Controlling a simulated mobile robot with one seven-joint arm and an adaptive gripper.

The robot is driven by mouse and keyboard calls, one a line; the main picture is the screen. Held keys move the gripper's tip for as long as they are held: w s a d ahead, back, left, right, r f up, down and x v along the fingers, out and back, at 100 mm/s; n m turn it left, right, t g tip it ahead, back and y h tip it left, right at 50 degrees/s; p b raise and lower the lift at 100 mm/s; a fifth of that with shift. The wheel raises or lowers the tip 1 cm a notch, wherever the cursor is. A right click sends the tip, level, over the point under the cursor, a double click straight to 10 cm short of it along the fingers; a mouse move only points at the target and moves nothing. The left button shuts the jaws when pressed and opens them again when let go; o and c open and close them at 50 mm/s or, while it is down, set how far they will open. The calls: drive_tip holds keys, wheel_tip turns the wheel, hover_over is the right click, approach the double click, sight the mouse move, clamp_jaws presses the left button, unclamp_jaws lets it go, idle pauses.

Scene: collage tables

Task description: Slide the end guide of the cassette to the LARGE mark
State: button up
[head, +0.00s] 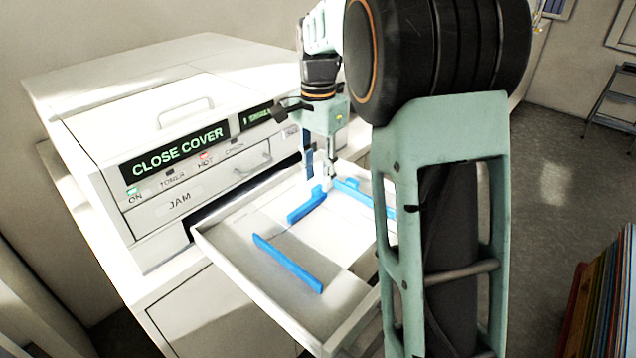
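The cassette (225,252) is a pale open tray pulled out of the white machine's front. In it, two long blue guides lie roughly parallel, one at the near left (287,263) and one at the far right (350,187), the latter partly hidden by my arm. A shorter blue guide (306,207), set crosswise between them, appears to be the end guide. My gripper (325,186) points down at this guide's upper right end, touching it or very close. The fingers are too small to tell open from shut. I cannot make out a LARGE mark.
The white machine (165,205) stands behind the cassette, with a lit "CLOSE COVER" display (180,150) and a handled lid (187,110). The cassette's raised walls surround the guides. My arm covers its right side. Upright coloured boards or books (603,300) stand at lower right.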

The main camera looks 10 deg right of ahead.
drive_tip(key=shift+f, duration=1.4)
drive_tip(key=shift+c, duration=0.6)
clamp_jaws()
